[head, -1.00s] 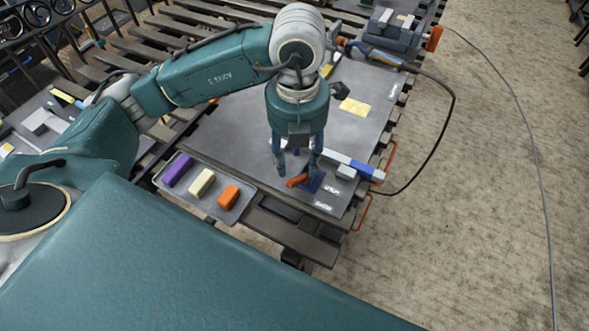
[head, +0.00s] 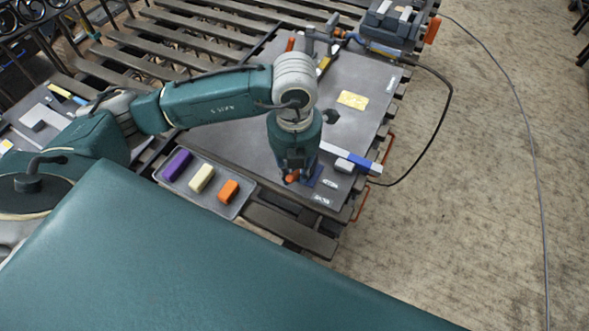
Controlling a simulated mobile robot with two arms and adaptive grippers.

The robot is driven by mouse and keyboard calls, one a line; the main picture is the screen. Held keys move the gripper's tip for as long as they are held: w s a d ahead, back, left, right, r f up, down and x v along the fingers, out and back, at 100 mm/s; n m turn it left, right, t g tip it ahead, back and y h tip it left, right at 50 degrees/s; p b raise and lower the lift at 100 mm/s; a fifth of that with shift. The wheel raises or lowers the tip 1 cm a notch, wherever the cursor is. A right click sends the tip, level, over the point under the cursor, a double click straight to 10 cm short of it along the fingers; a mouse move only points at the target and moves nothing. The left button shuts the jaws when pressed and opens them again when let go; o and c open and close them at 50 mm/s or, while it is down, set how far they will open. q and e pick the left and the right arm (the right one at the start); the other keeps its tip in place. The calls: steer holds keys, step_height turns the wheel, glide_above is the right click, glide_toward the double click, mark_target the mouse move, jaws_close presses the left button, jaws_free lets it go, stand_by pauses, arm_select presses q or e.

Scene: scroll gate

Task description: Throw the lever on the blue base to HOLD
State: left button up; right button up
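The lever's orange handle (head: 292,177) shows just below my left gripper, leaning to the left. Its blue base (head: 314,177) lies on the grey board near the front edge, partly hidden by the gripper. Two small white labels lie by the base, one to its right (head: 329,183) and one below (head: 321,199); their text is too small to read. My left gripper (head: 293,172) points down over the lever, its fingers at the handle. Its fingertips are mostly hidden, so whether it is shut on the handle cannot be told. My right gripper is not in view.
A grey tray (head: 240,206) with purple, cream and orange blocks stands left of the lever. A blue-and-white bar (head: 351,157) and a light block (head: 344,165) lie to its right. A yellow sheet (head: 352,100) and a dark round piece (head: 329,116) lie behind.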

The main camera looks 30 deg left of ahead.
arm_select(q)
jaws_close()
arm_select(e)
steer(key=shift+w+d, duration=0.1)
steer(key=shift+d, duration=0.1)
arm_select(q)
steer(key=shift+w+r, duration=0.1)
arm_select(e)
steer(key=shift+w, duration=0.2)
arm_select(q)
steer(key=shift+w+r+g, duration=0.1)
steer(key=shift+w+g, duration=0.1)
steer(key=shift+g, duration=0.2)
steer(key=w+g, duration=0.1)
steer(key=w+r+g+b, duration=0.1)
steer(key=g, duration=0.1)
steer(key=shift+d+r, duration=0.1)
steer(key=shift+w+r+g, duration=0.25)
steer(key=shift+w+g, duration=0.3)
steer(key=shift+g, duration=0.45)
steer(key=shift+w+g+p, duration=0.35)
steer(key=shift+g+p, duration=0.05)
steer(key=shift+g, duration=0.2)
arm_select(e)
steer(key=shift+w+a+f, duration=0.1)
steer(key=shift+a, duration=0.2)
arm_select(q)
steer(key=shift+w, duration=0.1)
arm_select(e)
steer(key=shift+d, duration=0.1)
